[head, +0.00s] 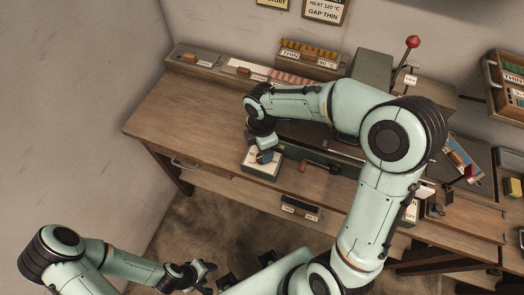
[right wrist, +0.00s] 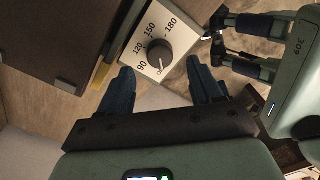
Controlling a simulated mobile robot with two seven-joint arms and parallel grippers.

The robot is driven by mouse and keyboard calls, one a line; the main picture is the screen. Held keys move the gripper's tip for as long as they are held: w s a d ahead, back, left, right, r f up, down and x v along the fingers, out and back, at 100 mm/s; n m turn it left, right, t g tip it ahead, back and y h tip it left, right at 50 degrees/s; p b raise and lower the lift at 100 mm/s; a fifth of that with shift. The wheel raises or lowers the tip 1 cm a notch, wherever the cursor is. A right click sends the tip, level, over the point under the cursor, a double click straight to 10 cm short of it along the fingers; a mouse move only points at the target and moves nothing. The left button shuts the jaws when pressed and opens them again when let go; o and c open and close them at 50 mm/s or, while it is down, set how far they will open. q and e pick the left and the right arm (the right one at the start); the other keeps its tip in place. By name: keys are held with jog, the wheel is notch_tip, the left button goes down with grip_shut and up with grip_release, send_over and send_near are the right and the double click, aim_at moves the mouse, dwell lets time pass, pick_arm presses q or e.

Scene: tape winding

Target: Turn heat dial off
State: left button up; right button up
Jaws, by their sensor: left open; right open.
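The heat dial (right wrist: 160,54) is a dark round knob on a white plate (right wrist: 172,25) marked 90, 120, 150, 180 and a partly hidden label at the bottom. A small pale mark shows on the knob's lower side, toward that label. In the head view the plate (head: 251,166) is on the box at the front of the bench, below my right gripper (head: 264,152). In the right wrist view my right gripper (right wrist: 162,86) is open, its two dark fingers apart just below the knob, not around it. My left gripper (head: 203,273) is open and empty, away from the bench.
The wooden bench top (head: 185,105) is clear at its left. Trays and labelled boxes (head: 310,52) line the back. A red-knobbed lever (head: 413,42) stands at the back right. My right arm covers the bench's middle.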

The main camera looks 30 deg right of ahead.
notch_tip(320, 180, up, 9)
jog(key=shift+p, duration=0.45)
dwell(0.3)
